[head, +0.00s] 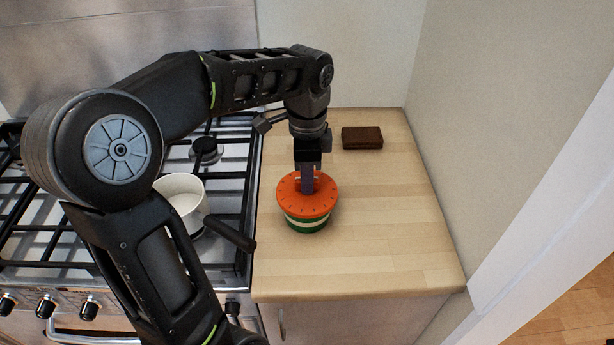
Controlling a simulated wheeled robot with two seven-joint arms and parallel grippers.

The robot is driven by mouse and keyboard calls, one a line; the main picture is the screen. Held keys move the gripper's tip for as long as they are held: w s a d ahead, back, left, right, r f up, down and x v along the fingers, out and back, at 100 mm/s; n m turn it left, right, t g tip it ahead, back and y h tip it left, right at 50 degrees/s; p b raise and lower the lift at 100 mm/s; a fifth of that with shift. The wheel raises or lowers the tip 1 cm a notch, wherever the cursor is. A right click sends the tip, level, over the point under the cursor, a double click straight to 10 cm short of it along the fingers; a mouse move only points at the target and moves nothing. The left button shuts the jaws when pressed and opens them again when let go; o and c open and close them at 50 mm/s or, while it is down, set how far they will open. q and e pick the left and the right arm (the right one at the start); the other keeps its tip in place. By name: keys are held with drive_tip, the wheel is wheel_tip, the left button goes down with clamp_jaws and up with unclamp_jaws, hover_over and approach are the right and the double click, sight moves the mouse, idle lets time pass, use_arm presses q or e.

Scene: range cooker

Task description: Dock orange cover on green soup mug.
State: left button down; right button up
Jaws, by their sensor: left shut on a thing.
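The orange cover (292,201) is at the top of the green soup mug (308,226), which stands on the wooden counter and has a pale band around it. The cover looks roughly level over the mug; I cannot tell from this angle whether it is fully seated. My left gripper (307,187) points straight down and is shut on the orange cover at its middle. The fingertips partly hide the cover's centre. My right gripper is not in view.
A white saucepan (181,192) with a dark handle (230,233) sits on the gas hob (226,160), its handle reaching the counter's left edge. A dark brown block (362,138) lies at the back. The counter (400,225) is clear right of the mug, up to the wall.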

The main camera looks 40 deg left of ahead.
use_arm(q)
drive_tip(key=shift+f+b, duration=0.45)
drive_tip(key=shift+f, duration=0.15)
idle(0.3)
drive_tip(key=c, duration=1.7)
unclamp_jaws()
drive_tip(key=shift+c, duration=0.2)
wheel_tip(320, 180, up, 9)
drive_tip(key=p, duration=0.7)
drive_tip(key=shift+f, duration=0.2)
wheel_tip(320, 180, up, 3)
drive_tip(key=shift+f+p, duration=0.2)
drive_tip(key=shift+p, duration=0.15)
drive_tip(key=shift+f, duration=0.1)
